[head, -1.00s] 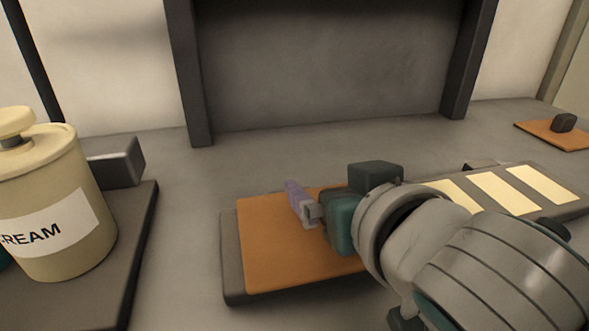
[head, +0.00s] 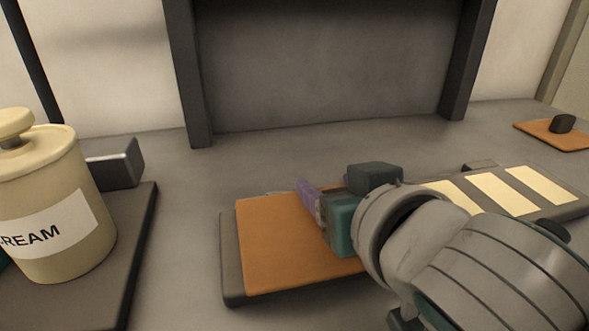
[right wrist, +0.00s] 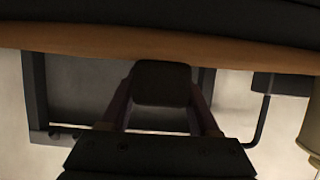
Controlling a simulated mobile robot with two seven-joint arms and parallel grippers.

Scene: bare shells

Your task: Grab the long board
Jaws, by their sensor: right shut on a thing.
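The long board (head: 275,255) is a flat orange board lying on a dark grey base (head: 231,258) in front of me in the head view. My right gripper (head: 311,203) is over it, with its purple fingers pointing left and down. In the right wrist view, a dark block-shaped knob (right wrist: 162,83) sits between the fingers of this gripper, and the gripper is shut on it. The board's orange-brown surface (right wrist: 230,52) runs across the top of that view. My right arm hides the board's right part in the head view. My left gripper is not in view.
A cream jar (head: 65,200) stands on a dark slab (head: 140,240) at the left. A base with pale yellow stripes (head: 500,193) lies behind my right arm. A small orange board with a dark knob (head: 561,123) is at the far right.

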